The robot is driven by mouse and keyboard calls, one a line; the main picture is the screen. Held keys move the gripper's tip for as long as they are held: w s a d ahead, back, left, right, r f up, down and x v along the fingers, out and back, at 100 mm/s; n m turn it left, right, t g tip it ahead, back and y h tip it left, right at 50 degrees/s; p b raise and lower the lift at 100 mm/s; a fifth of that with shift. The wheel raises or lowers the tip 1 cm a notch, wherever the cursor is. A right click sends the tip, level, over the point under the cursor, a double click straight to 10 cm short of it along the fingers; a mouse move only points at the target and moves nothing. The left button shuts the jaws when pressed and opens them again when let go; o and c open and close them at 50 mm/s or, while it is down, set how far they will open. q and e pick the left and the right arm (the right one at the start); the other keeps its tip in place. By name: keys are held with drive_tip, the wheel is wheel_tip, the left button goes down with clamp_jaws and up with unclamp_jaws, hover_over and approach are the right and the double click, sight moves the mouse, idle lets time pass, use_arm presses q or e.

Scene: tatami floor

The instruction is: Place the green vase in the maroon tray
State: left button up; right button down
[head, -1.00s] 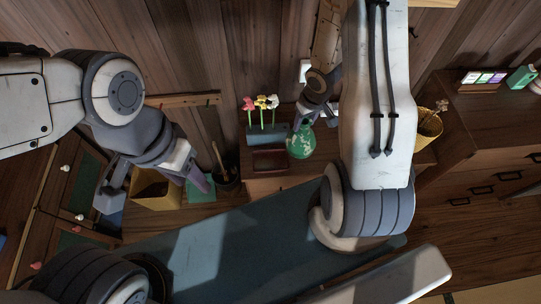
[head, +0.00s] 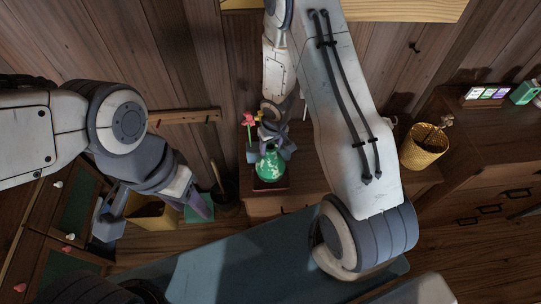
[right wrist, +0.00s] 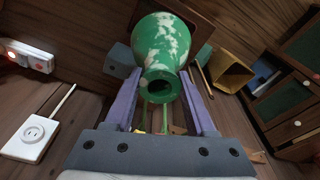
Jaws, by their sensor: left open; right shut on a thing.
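The green vase (head: 270,168) with pale patches is held by my right gripper (head: 272,146). In the right wrist view the vase (right wrist: 165,45) is between the two purple fingers (right wrist: 161,98), its open mouth toward the camera. In the head view the vase overlaps the maroon tray (head: 272,186), whose front edge shows below it; I cannot tell whether it touches the tray. My left gripper (head: 152,212) is open and empty at the left, away from the vase.
Flowers (head: 249,120) stand close behind the right gripper, partly hidden. A yellow bin (head: 150,214) is near my left gripper. A woven yellow basket (head: 424,147) stands to the right.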

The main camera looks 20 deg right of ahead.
sight(270, 162)
wheel_tip(270, 162, down, 4)
drive_tip(key=b, duration=0.3)
drive_tip(key=shift+b, duration=0.4)
drive_tip(key=shift+r, duration=0.1)
drive_tip(key=shift+c, duration=1)
unclamp_jaws()
